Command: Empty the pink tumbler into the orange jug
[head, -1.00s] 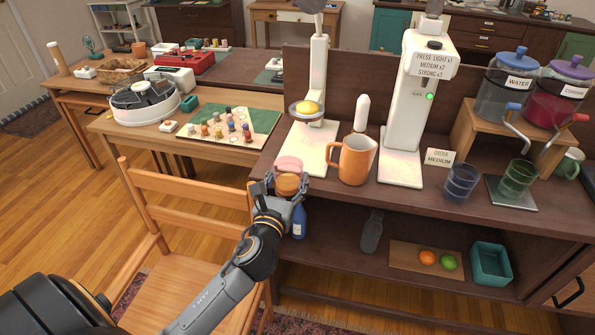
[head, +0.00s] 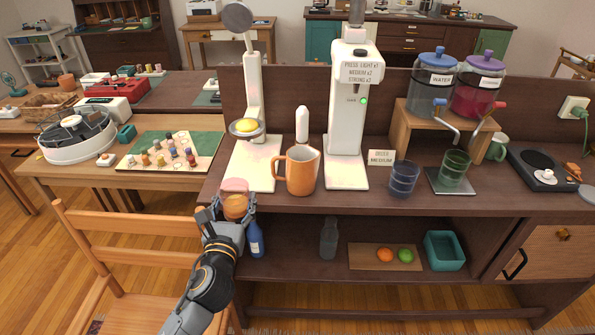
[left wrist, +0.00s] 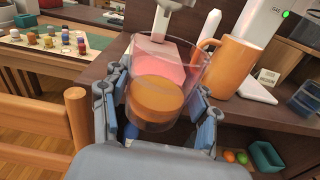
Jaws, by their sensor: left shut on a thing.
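The orange jug (head: 302,176) stands upright on the dark counter, its handle toward the left. It also shows in the left wrist view (left wrist: 237,68), to the right of my gripper. My left gripper (head: 228,212) is shut on the clear, pink-tinted tumbler (left wrist: 188,72) at the counter's front edge, left of and nearer than the jug. Orange contents (left wrist: 157,96) show low in the tumbler. A pink patch (head: 235,185) shows just beyond it; I cannot tell whether it is a separate thing. The tumbler is apart from the jug. My right gripper is out of view.
A white press stand (head: 255,110) and a white machine (head: 348,120) rise behind the jug. A blue glass (head: 403,180) and a green glass (head: 454,170) stand to the right. A wooden chair (head: 130,222) is at the left. A blue bottle (head: 256,240) stands on the shelf below.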

